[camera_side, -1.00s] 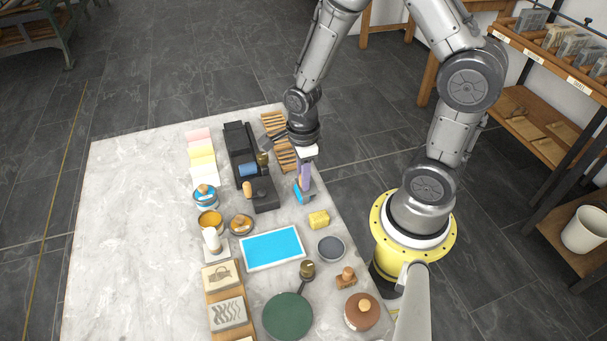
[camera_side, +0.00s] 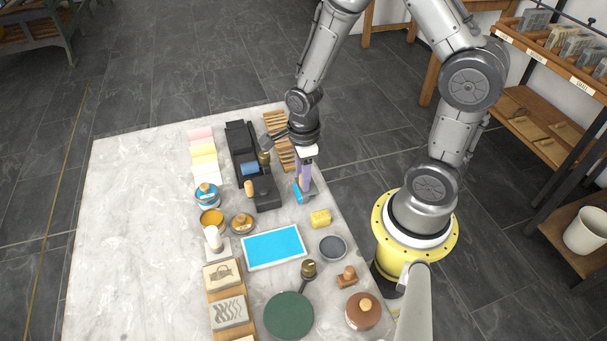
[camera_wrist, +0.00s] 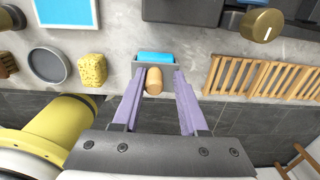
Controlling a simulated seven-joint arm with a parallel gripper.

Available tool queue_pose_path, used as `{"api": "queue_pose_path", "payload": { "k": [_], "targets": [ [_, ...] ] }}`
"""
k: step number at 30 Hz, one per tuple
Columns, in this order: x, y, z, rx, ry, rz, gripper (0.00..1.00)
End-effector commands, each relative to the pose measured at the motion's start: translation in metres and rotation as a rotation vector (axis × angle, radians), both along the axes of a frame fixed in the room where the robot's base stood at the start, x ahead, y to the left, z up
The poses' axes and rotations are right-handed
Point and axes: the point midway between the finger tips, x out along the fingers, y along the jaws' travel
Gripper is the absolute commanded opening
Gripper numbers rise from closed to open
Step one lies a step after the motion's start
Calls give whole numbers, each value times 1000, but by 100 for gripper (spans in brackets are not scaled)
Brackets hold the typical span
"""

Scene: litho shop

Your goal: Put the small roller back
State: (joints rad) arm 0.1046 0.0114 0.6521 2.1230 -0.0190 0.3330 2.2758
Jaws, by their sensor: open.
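The small roller has a blue cylinder (camera_wrist: 156,57) in a grey frame and a short wooden handle (camera_wrist: 154,81). In the side view its blue part (camera_side: 298,194) shows at the right edge of the stone table, right of the black press-like block. My gripper (camera_wrist: 158,122) is open, its two purple fingers on either side of the handle with gaps showing. In the side view my gripper (camera_side: 305,182) points down over the roller and hides most of its handle. I cannot tell whether the roller's frame touches the table.
A slatted wooden rack (camera_wrist: 262,78) lies along the table edge beside the roller. A black block (camera_side: 266,194) and a brass-knobbed part (camera_wrist: 262,25) stand close by. A yellow sponge (camera_side: 320,218), a grey dish (camera_side: 332,247) and a blue-topped tray (camera_side: 246,267) lie nearer the camera.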

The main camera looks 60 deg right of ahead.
Motion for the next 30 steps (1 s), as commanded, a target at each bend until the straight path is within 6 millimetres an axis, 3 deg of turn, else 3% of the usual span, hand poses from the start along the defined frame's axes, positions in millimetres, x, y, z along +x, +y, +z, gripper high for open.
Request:
{"api": "queue_pose_path", "payload": {
  "k": [1, 5, 21, 30],
  "targets": [
    [-14, 2, -7, 4, 42, 1, 55],
    [-14, 2, 0, 5, 43, 1, 55],
    [-8, 2, 105, 3, 23, 1, 55],
    [-9, 3, 132, 1, 15, 40, 55]
  ]
}}
